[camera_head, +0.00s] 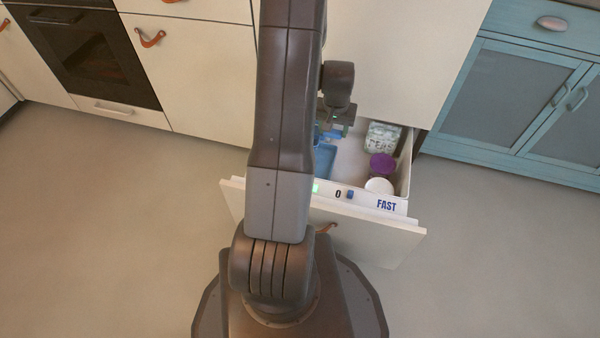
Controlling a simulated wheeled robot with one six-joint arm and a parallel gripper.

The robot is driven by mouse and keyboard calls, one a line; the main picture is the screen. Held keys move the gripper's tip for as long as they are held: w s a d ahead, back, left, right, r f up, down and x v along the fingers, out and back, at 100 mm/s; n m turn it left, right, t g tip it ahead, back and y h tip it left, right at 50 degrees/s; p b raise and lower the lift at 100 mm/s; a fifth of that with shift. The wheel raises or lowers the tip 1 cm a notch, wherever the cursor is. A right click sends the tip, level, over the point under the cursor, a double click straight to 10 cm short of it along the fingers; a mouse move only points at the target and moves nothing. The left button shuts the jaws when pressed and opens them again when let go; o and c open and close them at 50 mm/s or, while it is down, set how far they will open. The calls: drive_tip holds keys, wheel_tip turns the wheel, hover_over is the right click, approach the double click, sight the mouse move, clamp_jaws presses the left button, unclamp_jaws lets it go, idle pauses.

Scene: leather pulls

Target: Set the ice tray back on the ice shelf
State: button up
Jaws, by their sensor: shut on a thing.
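My gripper (337,128) is over the back of an open freezer drawer, partly hidden behind my arm. It is shut on a small blue piece, which seems to be the ice tray (318,133); only a little of it shows beside my arm. A larger flat blue surface (324,160) lies below it in the left part of the drawer, perhaps the ice shelf. Its left side is hidden by my arm. I cannot tell whether the tray touches it.
The drawer's front (370,232) stands pulled out, with a FAST panel along its top. A pale bag marked PEAS (382,136), a purple tub (382,165) and a white round tub (379,186) occupy its right side. Blue cabinets (540,100) stand at right. Floor on both sides is clear.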

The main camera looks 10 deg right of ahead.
sight(338, 134)
drive_tip(key=f, duration=0.1)
drive_tip(key=d+f+b, duration=0.1)
drive_tip(key=f, duration=0.1)
drive_tip(key=shift+s+d+f+b, duration=0.1)
drive_tip(key=shift+s+d+b, duration=0.05)
drive_tip(key=shift+s+b, duration=0.2)
drive_tip(key=shift+f, duration=0.35)
wheel_tip(338, 134, down, 9)
drive_tip(key=b, duration=0.4)
drive_tip(key=shift+f, duration=0.1)
drive_tip(key=shift+f, duration=0.1)
drive_tip(key=o, duration=1.3)
drive_tip(key=r+p, duration=0.1)
drive_tip(key=r, duration=0.3)
drive_tip(key=s+r+p, duration=0.1)
drive_tip(key=r+p, duration=0.1)
drive_tip(key=r, duration=0.2)
drive_tip(key=r+p, duration=0.1)
drive_tip(key=r, duration=0.3)
drive_tip(key=shift+s+a+r, duration=0.1)
drive_tip(key=shift+s+a, duration=0.3)
